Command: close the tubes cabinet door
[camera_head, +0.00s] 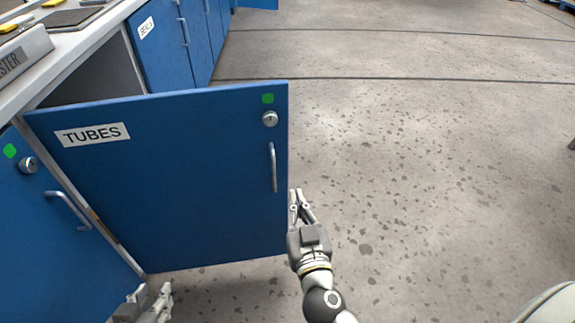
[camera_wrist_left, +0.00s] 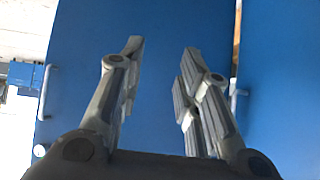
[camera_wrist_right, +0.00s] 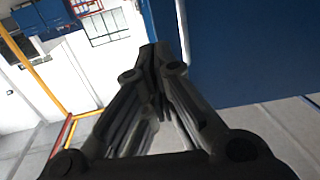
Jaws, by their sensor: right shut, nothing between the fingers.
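The blue door labelled TUBES (camera_head: 180,195) stands wide open, hinged on its left side, with its handle (camera_head: 273,167) and round lock near the free right edge. It also fills the middle of the left wrist view (camera_wrist_left: 155,110). My right gripper (camera_head: 297,192) is shut and empty by the free edge, below the handle; I cannot tell if it touches the door. In the right wrist view, a blue panel (camera_wrist_right: 245,50) is just right of its fingers. My left gripper (camera_wrist_left: 163,48) is open and empty in front of blue panels; it shows in the lower left of the head view (camera_head: 152,298).
The cabinet's dark interior (camera_head: 95,75) shows behind the door's top edge. A neighbouring blue door (camera_head: 35,240) with a handle is at the left. A SEALS-type labelled cabinet (camera_head: 160,45) stands farther back. The speckled floor (camera_head: 430,170) on the right is clear.

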